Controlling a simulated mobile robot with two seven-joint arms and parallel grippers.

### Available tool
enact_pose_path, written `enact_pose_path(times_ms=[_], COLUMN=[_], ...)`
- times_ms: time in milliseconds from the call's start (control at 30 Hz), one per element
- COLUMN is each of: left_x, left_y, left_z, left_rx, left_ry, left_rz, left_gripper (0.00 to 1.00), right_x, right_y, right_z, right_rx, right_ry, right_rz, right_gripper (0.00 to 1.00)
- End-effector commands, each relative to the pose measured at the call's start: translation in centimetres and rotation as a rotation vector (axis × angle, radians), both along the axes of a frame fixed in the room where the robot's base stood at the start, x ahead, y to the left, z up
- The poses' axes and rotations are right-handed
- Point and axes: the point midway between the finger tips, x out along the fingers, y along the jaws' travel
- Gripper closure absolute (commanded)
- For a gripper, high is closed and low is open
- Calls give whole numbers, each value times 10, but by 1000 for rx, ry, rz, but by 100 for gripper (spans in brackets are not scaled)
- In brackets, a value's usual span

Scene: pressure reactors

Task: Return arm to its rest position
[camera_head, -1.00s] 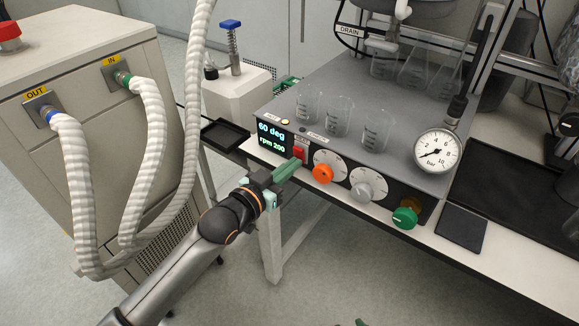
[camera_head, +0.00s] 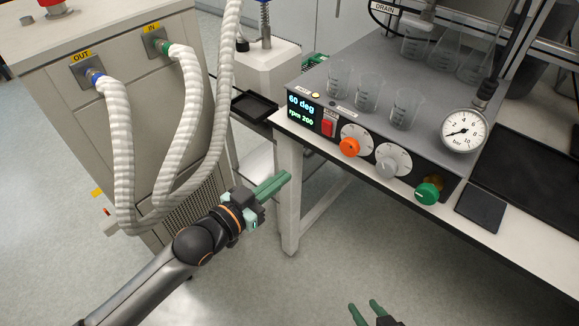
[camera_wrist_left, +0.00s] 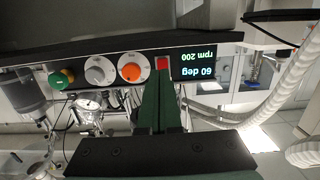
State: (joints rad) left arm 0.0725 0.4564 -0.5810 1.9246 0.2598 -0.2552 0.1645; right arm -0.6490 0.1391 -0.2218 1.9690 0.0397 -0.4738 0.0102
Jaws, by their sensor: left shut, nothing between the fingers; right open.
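My left gripper (camera_head: 271,186) is in front of the bench, below and left of the reactor's control panel. Its green fingers are shut with nothing between them and touch nothing. In the left wrist view its fingers (camera_wrist_left: 160,92) point toward the upside-down panel, just below the red switch (camera_wrist_left: 162,63). My right gripper (camera_head: 366,312) shows at the bottom edge, its two green fingers apart and empty. The panel has a display (camera_head: 301,108) reading 60 deg and rpm 200, a red switch (camera_head: 327,128), an orange knob (camera_head: 349,147), a grey knob (camera_head: 387,167) and a green knob (camera_head: 427,193).
A cabinet (camera_head: 60,120) with white hoses (camera_head: 120,150) stands left of my left arm. Glass beakers (camera_head: 367,95) stand on the reactor top, with a pressure gauge (camera_head: 463,131) at right. A bench leg (camera_head: 289,190) is close to the left gripper. Open floor (camera_head: 330,260) lies in front.

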Motion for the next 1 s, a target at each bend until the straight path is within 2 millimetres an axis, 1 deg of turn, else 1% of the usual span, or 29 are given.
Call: enact_pose_path(times_ms=[133,567,700,767,867,967,1000], left_x=[-3,-3,-7,-13,-31,-61,-75], left_y=[2,2,4,8,20,39,47], left_z=[0,0,-3,-9,-27,-54,-65], left_rx=[-1,-1,0,2,12,41,57], left_ry=[-1,-1,20,49,132,241,286], left_rz=[0,0,15,35,96,175,206], left_gripper=[100,100,100,100,100,100,100], right_x=[0,-1,-1,-1,0,0,-1], right_y=[1,2,2,2,1,-3,-5], right_z=[0,0,6,13,29,47,52], right_rx=[1,4,4,4,3,-2,-4], right_ry=[0,2,2,2,-5,-9,-9], right_rz=[1,2,2,2,-2,-9,-12], right_gripper=[50,50,50,50,50,50,50])
